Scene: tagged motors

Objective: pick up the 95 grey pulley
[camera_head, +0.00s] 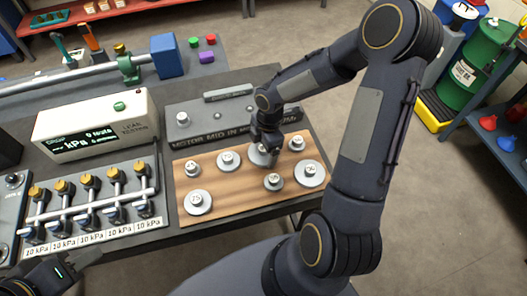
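Several round grey pulleys with small tagged hubs stand on a wooden board (235,189). They include a large one at the front left (198,207), a large one at the right (314,180), and smaller ones between. The tag numbers are too small to read surely, so I cannot tell which is the 95 grey pulley. My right gripper (266,147) points down over a grey pulley (256,159) at the back middle and partly hides it. I cannot tell whether its fingers touch or grip it. My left gripper (62,277) is at the bottom left, away from the board, partly cut off.
A kPa display box (97,125) and a row of brass-topped valves (92,205) stand left of the board. A grey plate (195,122) with raised lettering lies behind it. A green drum (480,65) stands at the far right.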

